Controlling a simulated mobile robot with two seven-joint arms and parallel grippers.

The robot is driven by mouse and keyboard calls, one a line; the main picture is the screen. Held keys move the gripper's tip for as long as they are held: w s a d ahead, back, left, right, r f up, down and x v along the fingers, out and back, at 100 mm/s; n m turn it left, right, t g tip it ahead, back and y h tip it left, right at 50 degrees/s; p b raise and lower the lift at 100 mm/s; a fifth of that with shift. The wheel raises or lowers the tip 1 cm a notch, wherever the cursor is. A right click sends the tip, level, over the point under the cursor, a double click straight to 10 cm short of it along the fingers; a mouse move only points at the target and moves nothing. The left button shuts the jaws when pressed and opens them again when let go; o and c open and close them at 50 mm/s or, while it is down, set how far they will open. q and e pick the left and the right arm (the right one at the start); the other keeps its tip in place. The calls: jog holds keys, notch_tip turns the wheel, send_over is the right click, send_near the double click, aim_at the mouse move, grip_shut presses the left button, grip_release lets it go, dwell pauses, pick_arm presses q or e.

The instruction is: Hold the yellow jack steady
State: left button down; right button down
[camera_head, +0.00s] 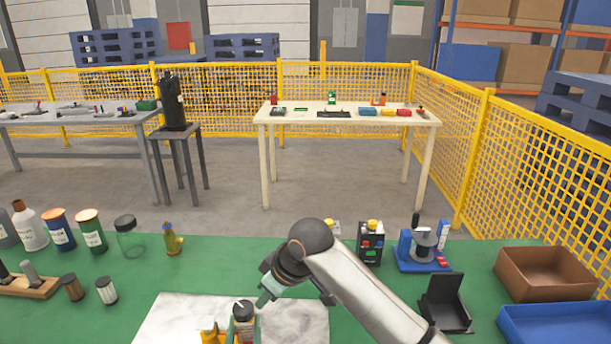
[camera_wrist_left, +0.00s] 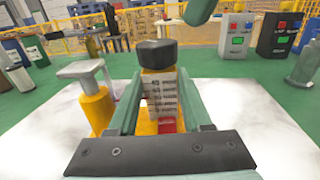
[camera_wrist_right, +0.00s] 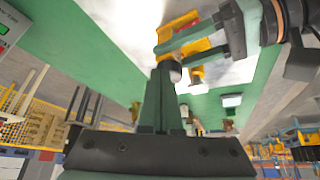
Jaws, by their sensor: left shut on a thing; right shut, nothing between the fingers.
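The yellow jack (camera_wrist_left: 158,85) stands on a white marble slab (camera_head: 180,315). Its upright part has a printed scale and a dark knob on top. A yellow cylinder with a grey flat-topped post (camera_wrist_left: 92,90) stands beside it; I cannot tell whether they join. My left gripper (camera_wrist_left: 160,115) is shut around the scaled part, one finger on each side. It also shows in the right wrist view, the jack (camera_wrist_right: 188,42) between its fingers. My right gripper (camera_head: 264,298) is shut and empty, just above and beside the dark knob. Whether it touches cannot be told.
Bottles and a glass jar (camera_head: 130,240) stand left on the green table. A black button box (camera_head: 370,243), a blue fixture (camera_head: 423,250), a black stand (camera_head: 446,302), a brown bin (camera_head: 545,272) and a blue bin (camera_head: 550,322) are right. Some green surface is clear behind the slab.

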aim_at(252, 315)
jog(key=shift+f, duration=1.25)
jog(key=shift+a, duration=0.45)
jog(key=shift+s+a, duration=0.2)
jog(key=shift+s, duration=0.2)
jog(key=shift+s+a, duration=0.2)
jog(key=shift+s, duration=0.15)
jog(key=shift+s+a+r, duration=0.1)
jog(key=shift+s+a, duration=0.2)
jog(key=shift+a, duration=0.1)
jog(key=shift+s, duration=0.1)
